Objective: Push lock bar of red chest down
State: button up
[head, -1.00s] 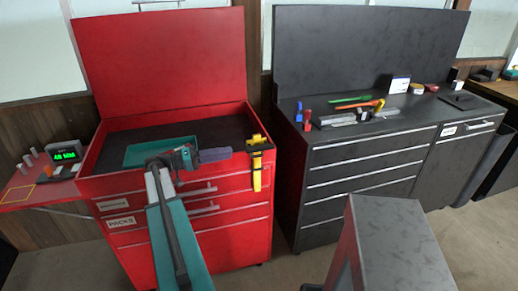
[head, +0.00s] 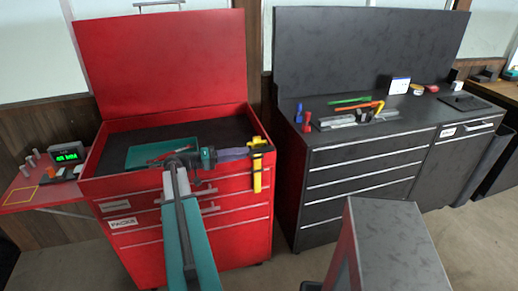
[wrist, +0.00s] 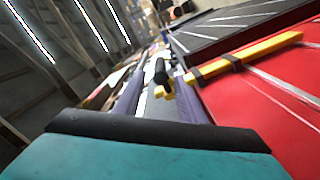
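The red chest (head: 150,254) stands at the left with its lid up. The yellow lock bar (head: 257,180) hangs upright at the right end of its front, with black bands and its top near the chest rim. My gripper (head: 246,152) is level with the upper part of the bar, purple fingers pointing right at it. In the wrist view, the fingers (wrist: 158,104) are apart, and the bar (wrist: 245,55) runs off to the right, with a black knob at its near end lying ahead between the fingertips. I cannot tell whether they touch.
A teal tray (head: 138,156) lies in the open chest top. A side shelf (head: 38,196) with a green display stands left. A black cabinet (head: 350,185) with tools on top stands right. A grey block-like body (head: 395,245) fills the lower right foreground.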

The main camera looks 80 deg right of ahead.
aim_at(259, 151)
jog(key=p+x, duration=0.2)
jog(key=x, duration=0.4)
jog(key=shift+r, duration=0.15)
jog(key=shift+p+x, duration=0.3)
jog(key=shift+x, duration=0.55)
jog(key=shift+c, duration=0.3)
grip_shut()
